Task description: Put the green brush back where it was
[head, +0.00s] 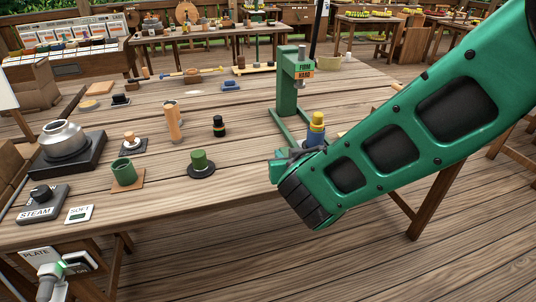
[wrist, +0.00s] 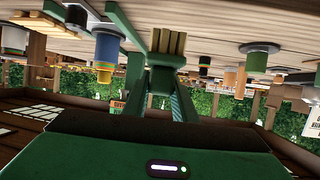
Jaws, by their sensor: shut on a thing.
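My gripper (head: 290,157) is low over the right front part of the table, below the green press; my forearm hides part of it in the head view. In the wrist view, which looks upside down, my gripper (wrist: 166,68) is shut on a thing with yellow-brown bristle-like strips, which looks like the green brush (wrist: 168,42). The brush cannot be made out in the head view.
The green press (head: 288,95) and a blue-and-yellow cylinder (head: 317,130) stand close by my gripper. To the left are a green cylinder on a black disc (head: 201,163), a black banded roll (head: 219,126) and a green cup (head: 125,172). Bare wood lies between them.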

